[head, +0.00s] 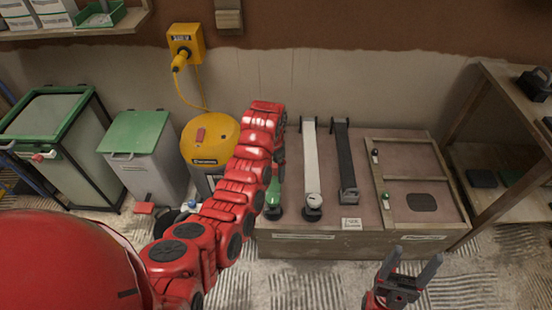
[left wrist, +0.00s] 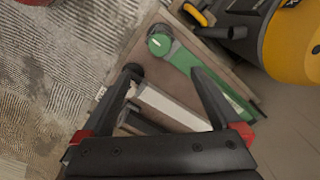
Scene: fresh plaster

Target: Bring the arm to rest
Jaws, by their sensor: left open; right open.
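My left arm (head: 235,195) is red and reaches up across the middle of the head view; its gripper cannot be made out there. In the left wrist view my left gripper (left wrist: 165,73) is open and empty, its dark fingers spread above the low wooden bench. A green strip with a round end (left wrist: 185,62) and a white strip (left wrist: 172,108) show beyond and between the fingers, apart from them as far as I can tell. My right gripper (head: 411,268) is open and empty, in front of the bench's right part.
The low bench (head: 290,243) carries a white strip (head: 311,160), a black strip (head: 345,160) and a framed panel (head: 410,172). A yellow-topped drum (head: 203,138), a green-lidded bin (head: 135,132) and a wooden shelf (head: 497,160) stand around. The floor in front is clear.

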